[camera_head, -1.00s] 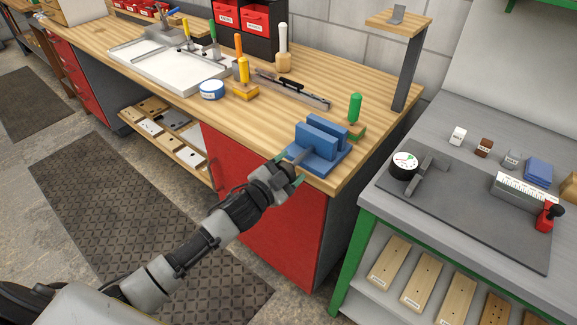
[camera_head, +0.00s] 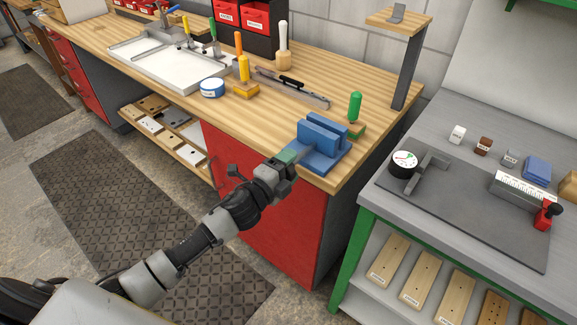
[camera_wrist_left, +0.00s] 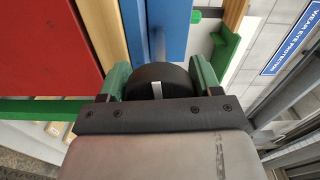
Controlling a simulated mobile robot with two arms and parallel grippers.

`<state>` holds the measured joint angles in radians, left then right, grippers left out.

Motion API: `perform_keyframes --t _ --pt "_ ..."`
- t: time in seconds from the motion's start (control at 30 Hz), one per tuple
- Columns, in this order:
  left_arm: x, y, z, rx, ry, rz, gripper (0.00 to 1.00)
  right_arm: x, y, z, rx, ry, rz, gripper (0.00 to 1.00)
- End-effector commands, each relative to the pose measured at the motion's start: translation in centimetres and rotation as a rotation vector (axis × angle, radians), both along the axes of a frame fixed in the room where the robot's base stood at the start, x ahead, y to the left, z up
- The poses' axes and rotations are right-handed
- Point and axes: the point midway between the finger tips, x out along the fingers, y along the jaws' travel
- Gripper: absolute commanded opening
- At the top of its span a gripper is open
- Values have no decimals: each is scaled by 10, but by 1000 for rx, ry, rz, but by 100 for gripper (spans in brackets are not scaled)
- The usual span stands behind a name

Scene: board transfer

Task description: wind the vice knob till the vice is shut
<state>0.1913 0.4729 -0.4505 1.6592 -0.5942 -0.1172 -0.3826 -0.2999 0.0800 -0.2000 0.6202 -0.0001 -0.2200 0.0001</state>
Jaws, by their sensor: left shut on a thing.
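My left gripper (camera_head: 288,158) is at the vice's near left side. In the left wrist view, the black round knob (camera_wrist_left: 158,72) with a white mark sits between the green fingers of my left gripper (camera_wrist_left: 161,80), which is shut on it. The blue vice body (camera_wrist_left: 168,25) rises just beyond the knob. In the head view the gripper hides the knob. My right gripper is not in view.
A green-handled tool (camera_head: 355,106) stands just behind the vice. A yellow-handled tool (camera_head: 244,70), a blue-and-white tape roll (camera_head: 212,88) and a long dark tool (camera_head: 290,84) are further left. A grey table (camera_head: 450,262) with a green frame stands at right.

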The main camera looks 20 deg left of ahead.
Motion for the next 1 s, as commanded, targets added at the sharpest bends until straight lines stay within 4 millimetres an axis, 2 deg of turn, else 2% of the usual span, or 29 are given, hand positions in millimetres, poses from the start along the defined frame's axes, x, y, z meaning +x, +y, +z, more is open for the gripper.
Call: perform_keyframes --t 0.67,0.7,0.8,0.87,1.0 --pt "0 0 -1 60 -19 -1 40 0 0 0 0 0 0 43" --pt "0 0 -1 60 -18 -1 67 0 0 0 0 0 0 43" --pt "0 0 -1 59 -19 0 82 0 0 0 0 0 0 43" --pt "0 0 -1 59 -19 0 89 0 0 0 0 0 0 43" --pt "0 0 -1 59 -20 0 89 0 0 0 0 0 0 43"
